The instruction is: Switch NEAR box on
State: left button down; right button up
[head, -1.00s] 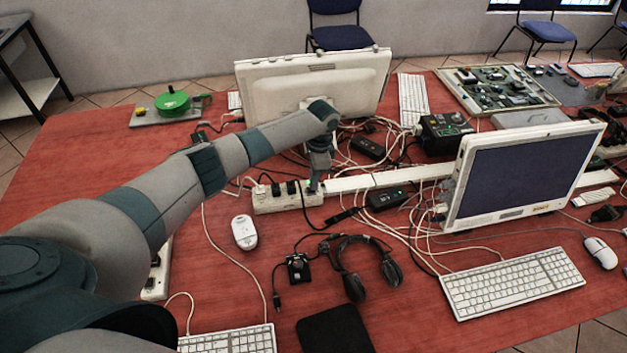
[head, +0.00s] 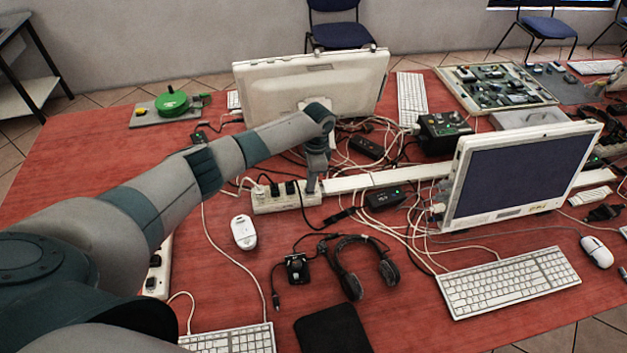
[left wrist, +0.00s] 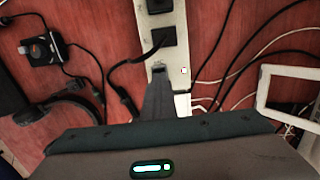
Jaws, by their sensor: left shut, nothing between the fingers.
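A white power strip box (head: 272,203) with several black plugs lies at mid table in the head view. My left gripper (head: 311,189) points down at the right end of this box. It is shut and empty, its tip (left wrist: 157,72) over the strip just left of the green square. I cannot tell whether it touches. A second white box (head: 154,278) lies nearer me at the left, partly hidden by my arm. My right gripper is not in view.
Loose cables and black adapters (head: 384,199) lie right of the gripper. A monitor (head: 300,90) stands behind it and another (head: 520,180) to the right. A mouse (head: 243,232), headset (head: 357,268) and keyboards (head: 508,283) lie in front.

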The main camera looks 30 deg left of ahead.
pick_arm(q)
jog(key=shift+s+a+r+p, duration=0.15)
jog(key=shift+s+a+p, duration=0.15)
jog(key=shift+s+p, duration=0.1)
jog(key=r+p, duration=0.2)
jog(key=w+r+p, duration=0.1)
jog(key=shift+d+r, duration=0.3)
jog(key=shift+w+d+r+b, duration=0.15)
jog(key=shift+w+r+b, duration=0.1)
jog(key=shift+b, duration=0.15)
notch_tip(320, 180, up, 10)
jog(key=b, duration=0.3)
jog(key=shift+w+d+f, duration=0.15)
jog(key=shift+d+f, duration=0.1)
jog(key=shift+d, duration=0.05)
